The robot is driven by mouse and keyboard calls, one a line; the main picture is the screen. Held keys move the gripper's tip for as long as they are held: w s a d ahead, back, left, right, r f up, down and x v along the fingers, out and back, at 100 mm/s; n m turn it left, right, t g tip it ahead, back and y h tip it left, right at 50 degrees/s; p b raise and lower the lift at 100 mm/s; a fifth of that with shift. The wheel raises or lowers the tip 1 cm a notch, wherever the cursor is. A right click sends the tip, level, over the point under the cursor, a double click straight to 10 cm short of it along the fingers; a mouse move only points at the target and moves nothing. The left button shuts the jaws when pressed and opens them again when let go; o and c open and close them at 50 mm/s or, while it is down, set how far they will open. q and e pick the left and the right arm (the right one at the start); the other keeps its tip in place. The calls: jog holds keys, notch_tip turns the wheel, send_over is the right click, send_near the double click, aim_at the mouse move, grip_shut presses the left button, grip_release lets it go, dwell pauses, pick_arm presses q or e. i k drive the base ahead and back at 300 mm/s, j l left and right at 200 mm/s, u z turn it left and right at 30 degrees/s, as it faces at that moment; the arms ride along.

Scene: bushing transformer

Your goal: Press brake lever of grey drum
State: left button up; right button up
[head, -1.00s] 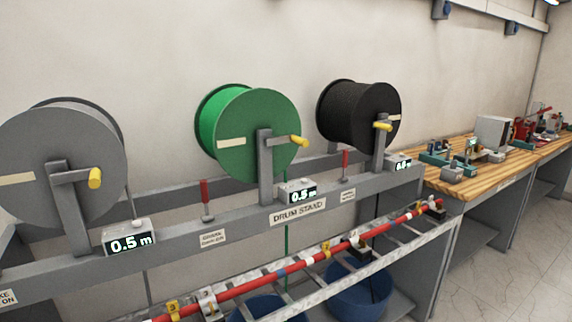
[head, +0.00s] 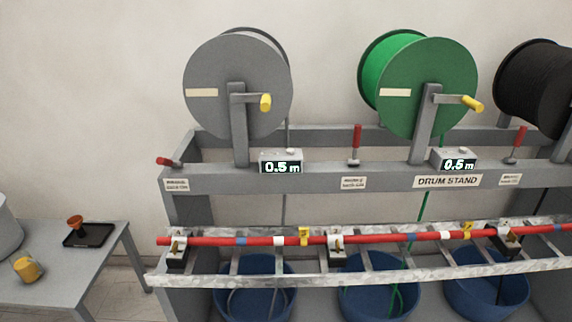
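The grey drum (head: 237,92) hangs on the left of the drum stand (head: 330,179), with a yellow crank handle (head: 265,102) on its front. A red-handled lever (head: 168,161) at the stand's left end, left of the grey drum, lies tilted over, nearly flat, pointing left. A label (head: 177,185) sits below it, too small to read surely. A second red lever (head: 356,140) stands upright between the grey and green drums. A third red lever (head: 517,140) stands slightly tilted further right. Neither of my grippers is in view.
The green drum (head: 428,88) and black drum (head: 543,92) are to the right. A red cable (head: 380,238) lies along a ladder-like rack in front, above blue tubs (head: 255,290). A grey side table (head: 60,280) holds a yellow object (head: 26,269) and a black tray (head: 88,236).

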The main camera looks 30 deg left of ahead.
aim_at(160, 160)
jog(key=u, duration=1.7)
jog(key=i+u, duration=0.15)
jog(key=u, duration=0.35)
